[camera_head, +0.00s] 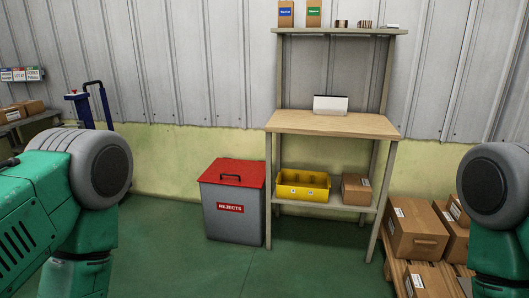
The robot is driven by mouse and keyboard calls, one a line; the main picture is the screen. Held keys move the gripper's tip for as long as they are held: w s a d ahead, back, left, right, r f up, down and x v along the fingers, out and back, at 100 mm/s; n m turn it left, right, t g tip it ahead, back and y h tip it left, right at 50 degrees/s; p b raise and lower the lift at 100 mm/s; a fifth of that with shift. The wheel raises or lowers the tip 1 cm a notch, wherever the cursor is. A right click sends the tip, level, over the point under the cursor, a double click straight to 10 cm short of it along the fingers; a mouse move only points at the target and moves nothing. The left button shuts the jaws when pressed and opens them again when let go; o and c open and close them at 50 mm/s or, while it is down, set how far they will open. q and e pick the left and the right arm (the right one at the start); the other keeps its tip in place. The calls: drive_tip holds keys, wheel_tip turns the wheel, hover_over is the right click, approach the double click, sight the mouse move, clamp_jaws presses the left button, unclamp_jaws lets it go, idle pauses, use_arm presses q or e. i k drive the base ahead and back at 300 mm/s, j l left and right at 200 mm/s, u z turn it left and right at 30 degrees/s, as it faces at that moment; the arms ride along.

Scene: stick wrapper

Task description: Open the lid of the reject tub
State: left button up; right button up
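The reject tub (231,212) is a grey bin with a red label reading "REJECTS" on its front. It stands on the green floor against the wall, left of the wooden workbench. Its red lid (231,171) lies shut on top and has a dark handle (231,177). My green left arm shows at the left edge and my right arm at the right edge. Neither gripper is in the frame, and both arms are well apart from the tub.
The workbench (335,124) holds a white item on top; a yellow bin (302,187) and a cardboard box (356,189) sit on its lower shelf. Cardboard boxes (416,229) sit on a pallet at right. A blue hand truck (88,106) stands at left. Floor before the tub is clear.

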sight(250, 174)
drive_tip(key=i+j+u, duration=0.15)
drive_tip(key=i+u, duration=0.15)
drive_tip(key=i, duration=0.75)
drive_tip(key=i+l+u, duration=0.1)
drive_tip(key=i+u, duration=0.2)
drive_tip(key=i, duration=0.75)
drive_tip(key=i+z, duration=0.25)
drive_tip(key=z, duration=0.2)
drive_tip(key=i+j+z, duration=0.15)
drive_tip(key=i+z, duration=0.25)
drive_tip(key=i+j+z, duration=0.15)
drive_tip(key=z, duration=0.3)
